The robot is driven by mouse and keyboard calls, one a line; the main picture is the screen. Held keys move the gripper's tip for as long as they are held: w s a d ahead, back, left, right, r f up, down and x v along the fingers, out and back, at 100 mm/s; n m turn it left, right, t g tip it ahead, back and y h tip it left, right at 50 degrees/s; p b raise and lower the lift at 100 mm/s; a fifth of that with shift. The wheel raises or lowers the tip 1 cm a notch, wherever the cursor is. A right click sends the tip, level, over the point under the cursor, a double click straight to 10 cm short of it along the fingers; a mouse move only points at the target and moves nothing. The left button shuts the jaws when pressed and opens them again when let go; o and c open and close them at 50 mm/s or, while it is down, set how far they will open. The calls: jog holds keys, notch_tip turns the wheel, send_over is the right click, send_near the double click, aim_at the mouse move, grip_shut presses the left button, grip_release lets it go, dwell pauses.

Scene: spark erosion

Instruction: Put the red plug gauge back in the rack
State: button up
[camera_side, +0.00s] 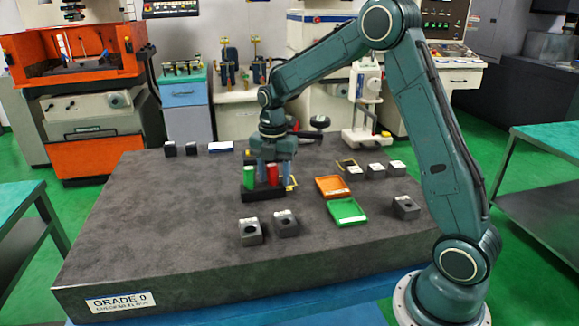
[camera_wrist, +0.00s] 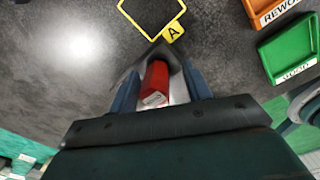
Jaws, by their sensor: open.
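The red plug gauge (camera_side: 272,174) stands upright at the dark rack (camera_side: 262,192) in the side view, to the right of a green gauge (camera_side: 249,176). Its lower end is hidden, so I cannot tell how deep it sits. My gripper (camera_side: 271,172) points down with its fingers around the red gauge. In the wrist view the red gauge (camera_wrist: 157,80) lies between the two blue fingers of my gripper (camera_wrist: 160,90). The fingers are open, and contact with the gauge cannot be made out.
An orange tray (camera_side: 333,187) and a green tray (camera_side: 348,211) lie to the right. Dark blocks with holes (camera_side: 250,232) stand in front, and another (camera_side: 405,208) stands at right. A yellow-outlined square with an A tag (camera_wrist: 172,32) is near the gripper.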

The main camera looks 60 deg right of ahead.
jog(key=shift+r, duration=0.1)
notch_tip(320, 180, up, 14)
jog(key=shift+f, duration=0.2)
dwell(0.5)
dwell(0.4)
jog(key=s+a+r+m+t, duration=0.1)
jog(key=s+a+r+m, duration=0.1)
jog(key=s+a+m, duration=0.4)
jog(key=s+a+r+m+t, duration=0.1)
jog(key=s+r+m+t, duration=0.2)
jog(key=s, duration=0.4)
jog(key=s+a+f+m, duration=0.2)
jog(key=s+m, duration=0.4)
jog(key=s, duration=0.1)
jog(key=s+a+f+m+t, duration=0.1)
jog(key=s+a+f+m, duration=0.1)
jog(key=s+m, duration=0.4)
jog(key=shift+s+f+t, duration=0.3)
jog(key=shift+s+f, duration=0.15)
